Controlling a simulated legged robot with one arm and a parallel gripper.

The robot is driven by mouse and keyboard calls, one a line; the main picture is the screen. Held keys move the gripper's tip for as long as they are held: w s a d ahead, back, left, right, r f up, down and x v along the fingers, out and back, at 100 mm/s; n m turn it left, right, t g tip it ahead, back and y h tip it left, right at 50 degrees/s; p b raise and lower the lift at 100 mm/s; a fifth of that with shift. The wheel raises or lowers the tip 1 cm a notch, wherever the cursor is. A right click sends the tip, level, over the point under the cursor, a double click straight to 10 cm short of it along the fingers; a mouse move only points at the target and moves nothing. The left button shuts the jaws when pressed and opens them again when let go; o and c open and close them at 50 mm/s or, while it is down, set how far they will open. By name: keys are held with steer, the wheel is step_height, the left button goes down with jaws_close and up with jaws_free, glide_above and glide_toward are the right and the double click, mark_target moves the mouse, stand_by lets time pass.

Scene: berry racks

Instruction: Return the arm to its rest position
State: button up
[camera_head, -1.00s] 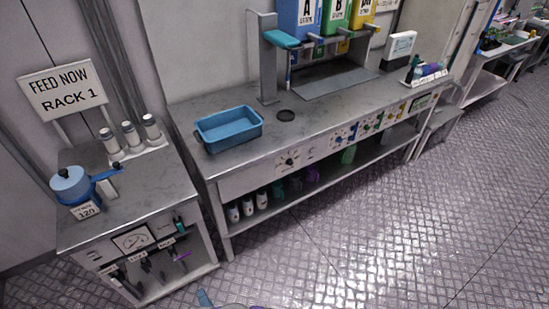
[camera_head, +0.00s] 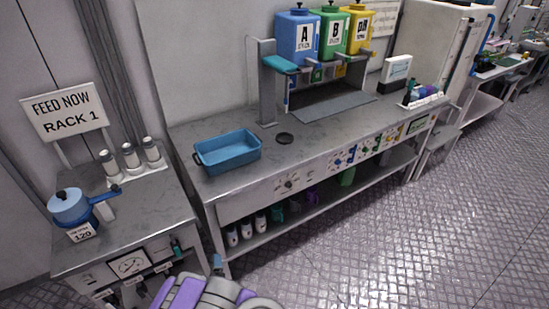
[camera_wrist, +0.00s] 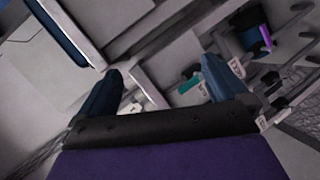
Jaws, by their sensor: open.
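My gripper (camera_wrist: 162,82) shows in the wrist view as two dark blue fingers spread apart, with nothing held between them. In the head view my purple and grey arm (camera_head: 203,292) rises from the bottom edge. A blue fingertip (camera_head: 217,262) points up in front of the gap between the small left bench (camera_head: 135,227) and the long bench (camera_head: 245,184). The rest of the gripper is hard to make out in the head view. In the wrist view the fingers appear in front of bench fronts and small hanging tools, apparently touching nothing.
A blue tub (camera_head: 228,152) sits on the long bench, near a dark round disc (camera_head: 285,138). Blue, green and yellow tanks (camera_head: 299,38) stand behind. Open floor (camera_head: 400,240) lies right.

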steer(key=w+d+r+m+g+h, duration=0.2)
steer(key=w+d+r+m+g, duration=0.15)
steer(key=d+r, duration=0.45)
steer(key=w+d+r+m+g+h, duration=0.1)
steer(key=w+d+r+m+g, duration=0.15)
steer(key=d+r+m, duration=0.5)
steer(key=s+d+r+m+g, duration=0.1)
steer(key=s+d+r+g, duration=0.2)
steer(key=s+d+r, duration=0.3)
steer(key=s+d+r+m+g, duration=0.1)
steer(key=s+d+r+g, duration=0.1)
steer(key=s+d+r, duration=0.5)
steer(key=s+r, duration=0.5)
steer(key=s, duration=0.1)
steer(key=shift+m+g, duration=0.4)
steer(key=s+d+r+m+g, duration=0.1)
steer(key=s+d+r, duration=0.1)
steer(key=s, duration=0.4)
steer(key=s+d+r+m+g, duration=0.1)
steer(key=s+d+r, duration=0.1)
steer(key=s, duration=0.5)
steer(key=s+d+r+m+g, duration=0.1)
steer(key=s+d+r, duration=0.1)
steer(key=s, duration=0.4)
steer(key=shift+s+d+r+g+h, duration=0.15)
steer(key=shift+s+d+g+h, duration=0.2)
steer(key=shift+d, duration=0.25)
